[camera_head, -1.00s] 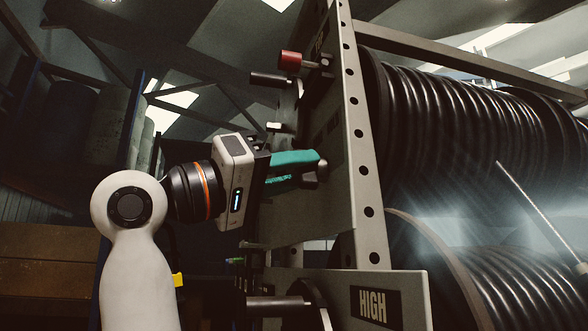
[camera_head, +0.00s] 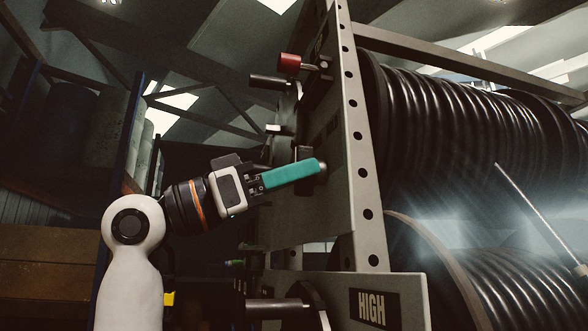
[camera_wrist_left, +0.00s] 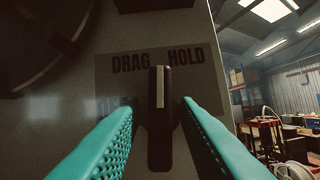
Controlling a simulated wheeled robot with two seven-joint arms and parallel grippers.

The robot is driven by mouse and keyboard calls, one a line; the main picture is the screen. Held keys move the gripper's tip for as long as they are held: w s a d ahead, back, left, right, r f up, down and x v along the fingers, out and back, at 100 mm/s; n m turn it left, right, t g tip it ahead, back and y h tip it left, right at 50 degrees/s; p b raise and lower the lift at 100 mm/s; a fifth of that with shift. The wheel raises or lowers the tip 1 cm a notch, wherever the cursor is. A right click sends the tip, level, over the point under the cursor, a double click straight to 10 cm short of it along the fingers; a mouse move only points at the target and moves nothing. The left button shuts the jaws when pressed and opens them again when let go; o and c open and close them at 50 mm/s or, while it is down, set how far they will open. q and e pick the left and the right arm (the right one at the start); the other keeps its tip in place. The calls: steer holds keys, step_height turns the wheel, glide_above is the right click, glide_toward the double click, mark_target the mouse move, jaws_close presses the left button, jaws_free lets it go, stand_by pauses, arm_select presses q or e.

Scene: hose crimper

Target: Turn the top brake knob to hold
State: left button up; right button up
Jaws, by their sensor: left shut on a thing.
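The top brake knob (camera_wrist_left: 159,125) is a dark bar with a pale line, on a grey panel. In the left wrist view it stands upright between my teal fingers, its top end between the words DRAG (camera_wrist_left: 131,63) and HOLD (camera_wrist_left: 186,55). A third word at lower left is mostly hidden by a finger. My left gripper (camera_head: 317,167) is shut on the knob, coming from the left in the head view, where its fingers largely hide the knob. My right gripper is not in view.
A red-ended handle (camera_head: 290,63) and a dark rod stick out above the gripper. Below is a plate marked HIGH (camera_head: 373,307) and a metal shaft (camera_head: 280,308). Black hose reels (camera_head: 460,120) fill the right side.

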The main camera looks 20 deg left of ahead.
arm_select(q)
steer(key=shift+w+a+m+g+h+p, duration=0.15)
steer(key=shift+m+g+p, duration=0.55)
steer(key=shift+m, duration=0.95)
steer(key=shift+d+m+g+h+p, duration=0.2)
steer(key=shift+m+g+p, duration=0.45)
steer(key=shift+m, duration=1)
steer(key=shift+g, duration=0.35)
steer(key=o, duration=0.6)
steer(key=shift+a, duration=0.2)
steer(key=b+v, duration=0.6)
steer(key=v, duration=0.6)
steer(key=shift+f+b, duration=0.15)
steer(key=shift+b, duration=0.2)
